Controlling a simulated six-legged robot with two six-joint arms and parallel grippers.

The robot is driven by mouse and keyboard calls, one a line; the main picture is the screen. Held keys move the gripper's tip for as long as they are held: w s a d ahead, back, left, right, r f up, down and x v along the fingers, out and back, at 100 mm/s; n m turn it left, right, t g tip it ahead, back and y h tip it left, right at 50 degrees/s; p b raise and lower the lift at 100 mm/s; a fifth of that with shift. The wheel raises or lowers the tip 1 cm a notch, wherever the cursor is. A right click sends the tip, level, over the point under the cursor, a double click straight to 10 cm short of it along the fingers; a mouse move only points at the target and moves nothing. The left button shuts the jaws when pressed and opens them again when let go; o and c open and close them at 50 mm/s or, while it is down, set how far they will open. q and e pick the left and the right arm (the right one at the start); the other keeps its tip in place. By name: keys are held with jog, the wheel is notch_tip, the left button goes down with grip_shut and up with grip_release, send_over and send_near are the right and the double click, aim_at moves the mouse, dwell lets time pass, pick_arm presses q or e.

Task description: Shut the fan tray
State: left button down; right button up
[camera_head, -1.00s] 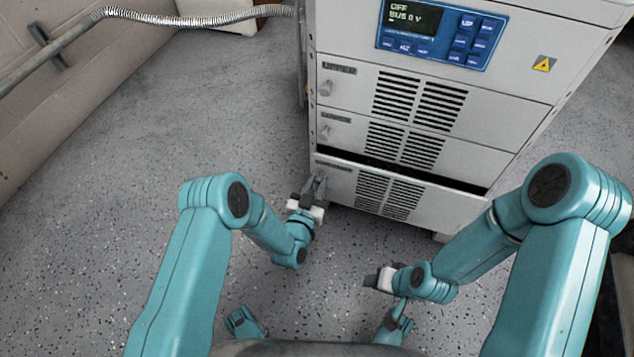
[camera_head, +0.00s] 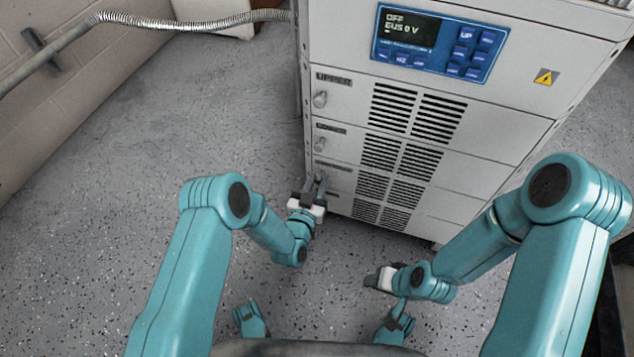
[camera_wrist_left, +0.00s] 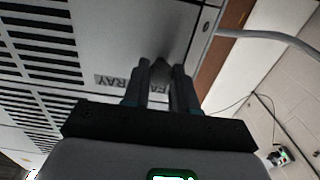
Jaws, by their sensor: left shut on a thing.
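The fan tray (camera_head: 345,184) is the lowest labelled front panel of the grey cabinet, with dark vent slots. Its face looks flush with the panels above, with no dark gap over its top edge. My left gripper (camera_head: 316,186) is at the tray's left end, shut on its knob, which the fingers mostly hide. In the left wrist view, the left gripper's fingers (camera_wrist_left: 160,88) close around the knob (camera_wrist_left: 160,70) beside the partly covered tray label (camera_wrist_left: 130,80). My right gripper (camera_head: 376,279) is low in front of the cabinet, apart from it; its jaws are unclear.
The upper panel (camera_head: 345,95) and lower panel (camera_head: 340,140) are closed above the tray, each with its own knob. A blue display panel (camera_head: 440,42) reads OFF, BUS 0 V. A ribbed conduit (camera_head: 200,22) runs along the back left. The floor (camera_head: 140,130) at left is clear.

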pick_arm(q)
jog(key=shift+w+r, duration=0.15)
jog(key=shift+w, duration=0.05)
jog(key=c, duration=0.9)
grip_release()
jog(key=shift+s, duration=0.1)
jog(key=shift+s, duration=0.15)
